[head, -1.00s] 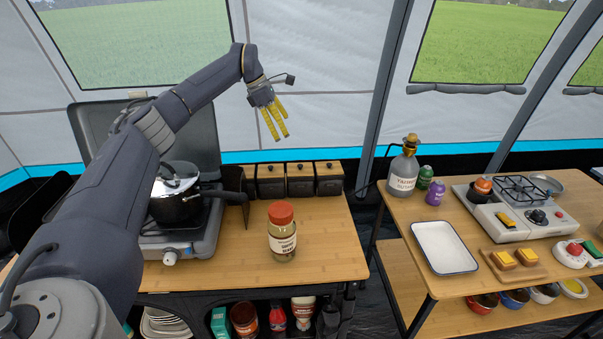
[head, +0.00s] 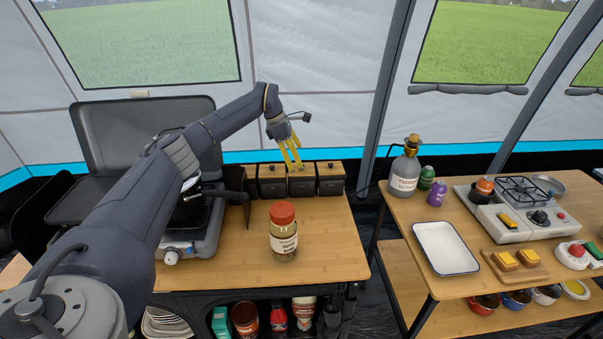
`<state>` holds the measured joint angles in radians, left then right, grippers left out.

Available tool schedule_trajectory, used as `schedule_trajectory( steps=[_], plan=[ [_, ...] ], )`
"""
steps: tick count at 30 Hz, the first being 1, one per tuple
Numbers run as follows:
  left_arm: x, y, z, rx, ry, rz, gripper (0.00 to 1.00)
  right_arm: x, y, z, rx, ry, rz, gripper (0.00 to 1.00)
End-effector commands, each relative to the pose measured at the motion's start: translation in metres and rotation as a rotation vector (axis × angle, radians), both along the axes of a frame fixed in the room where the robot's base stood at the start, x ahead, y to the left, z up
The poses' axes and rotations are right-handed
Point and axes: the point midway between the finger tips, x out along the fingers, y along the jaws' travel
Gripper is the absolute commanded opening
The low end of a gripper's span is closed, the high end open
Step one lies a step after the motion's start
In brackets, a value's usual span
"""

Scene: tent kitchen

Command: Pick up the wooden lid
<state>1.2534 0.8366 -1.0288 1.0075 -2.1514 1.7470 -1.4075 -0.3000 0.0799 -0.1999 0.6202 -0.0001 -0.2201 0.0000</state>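A row of dark canisters stands at the back of the left wooden table in the head view, each with a flat wooden lid and small knob. One wooden lid (head: 271,170) is on a left canister (head: 271,188), and another wooden lid (head: 329,167) is on the rightmost canister (head: 331,185). My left gripper (head: 293,166) points down over the middle canister (head: 301,187), its yellow fingers open and slightly apart. The fingers partly cover that canister's lid; I cannot tell whether they touch it. My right gripper is not in view.
A red-capped jar (head: 283,235) stands in front of the canisters. A camping stove (head: 172,255) with a dark pot is at left, largely behind my arm. The right table holds a tray (head: 446,248), a grey bottle (head: 404,175) and a burner (head: 520,214).

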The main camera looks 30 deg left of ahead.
Motion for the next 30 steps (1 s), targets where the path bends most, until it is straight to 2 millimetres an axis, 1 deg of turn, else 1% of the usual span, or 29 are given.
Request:
schedule_trajectory(
  steps=[8,18,21,27,30],
  plan=[
    [0.003,-0.003,-0.009,0.0,0.0,0.0,1.0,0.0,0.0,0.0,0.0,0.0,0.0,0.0],
    [0.013,-0.014,-0.045,-0.001,0.0,0.0,1.0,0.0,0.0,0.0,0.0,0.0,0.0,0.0],
    [0.014,-0.015,-0.049,0.001,-0.001,0.0,1.0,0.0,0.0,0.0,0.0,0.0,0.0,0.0],
    [0.014,-0.014,-0.05,0.001,-0.001,0.0,1.0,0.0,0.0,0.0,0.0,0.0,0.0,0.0],
    [0.014,-0.015,-0.05,0.001,-0.001,0.0,0.88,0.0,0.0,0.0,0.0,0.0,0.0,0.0]
  ],
)
